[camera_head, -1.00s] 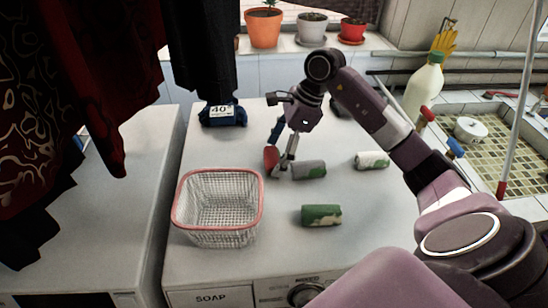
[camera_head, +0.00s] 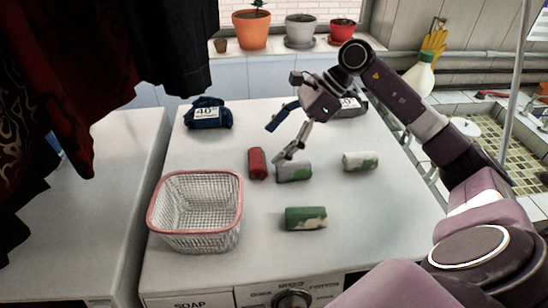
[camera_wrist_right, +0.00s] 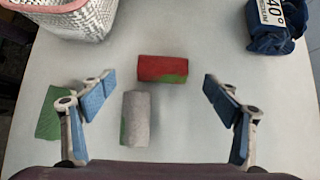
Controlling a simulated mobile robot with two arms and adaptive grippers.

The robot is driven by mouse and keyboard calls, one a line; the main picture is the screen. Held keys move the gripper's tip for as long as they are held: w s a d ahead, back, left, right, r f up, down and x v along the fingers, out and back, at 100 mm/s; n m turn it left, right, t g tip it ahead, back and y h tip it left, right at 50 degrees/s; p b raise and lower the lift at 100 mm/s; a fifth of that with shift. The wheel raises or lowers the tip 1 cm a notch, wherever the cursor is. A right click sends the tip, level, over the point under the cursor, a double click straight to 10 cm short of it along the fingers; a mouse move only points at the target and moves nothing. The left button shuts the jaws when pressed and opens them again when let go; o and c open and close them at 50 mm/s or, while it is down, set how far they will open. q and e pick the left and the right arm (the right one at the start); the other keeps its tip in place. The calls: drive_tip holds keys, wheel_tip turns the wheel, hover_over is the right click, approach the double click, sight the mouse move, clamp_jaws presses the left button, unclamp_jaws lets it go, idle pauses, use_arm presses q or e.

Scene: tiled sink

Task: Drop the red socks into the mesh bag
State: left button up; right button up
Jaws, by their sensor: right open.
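The red sock roll (camera_head: 257,163) lies on the white washer top, just behind and right of the mesh basket (camera_head: 157,214). It also shows in the right wrist view (camera_wrist_right: 160,67), red with a green patch at one end. The basket is white mesh with a pink rim; the part of its inside that I see is empty. My right gripper (camera_head: 278,142) is open and empty, above and right of the red roll, with one finger over the grey roll (camera_head: 294,172). In the wrist view the red roll lies beyond the open fingers (camera_wrist_right: 158,92). My left gripper is not in view.
A green roll (camera_head: 306,218) lies in front and a white-green roll (camera_head: 360,161) to the right. A blue bundle with a "40" label (camera_head: 208,114) sits at the back left. Dark clothes (camera_head: 60,80) hang at the upper left. Potted plants stand behind.

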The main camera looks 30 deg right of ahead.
sight(260, 156)
drive_tip(key=shift+f+t+y, duration=0.3)
drive_tip(key=shift+f+y, duration=0.1)
drive_tip(key=shift+f, duration=0.45)
drive_tip(key=shift+w+a+f+p, duration=0.4)
drive_tip(key=shift+a+p, duration=0.1)
drive_tip(key=shift+a, duration=0.15)
drive_tip(key=shift+w+a+f+p, duration=0.35)
drive_tip(key=shift+a+p, duration=0.15)
drive_tip(key=shift+a, duration=0.1)
drive_tip(key=p+x, duration=0.2)
drive_tip(key=x, duration=0.1)
drive_tip(key=shift+d+f, duration=0.1)
drive_tip(key=shift+d, duration=0.05)
drive_tip(key=shift+w+a+f, duration=0.15)
drive_tip(key=shift+a+f, duration=0.1)
drive_tip(key=shift+f, duration=0.05)
drive_tip(key=shift+w+a+f, duration=0.1)
drive_tip(key=shift+a+f, duration=0.05)
drive_tip(key=shift+f, duration=0.05)
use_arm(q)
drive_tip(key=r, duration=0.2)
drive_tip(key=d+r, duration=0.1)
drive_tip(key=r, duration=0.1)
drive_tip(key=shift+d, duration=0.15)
use_arm(e)
drive_tip(key=shift+c, duration=0.7)
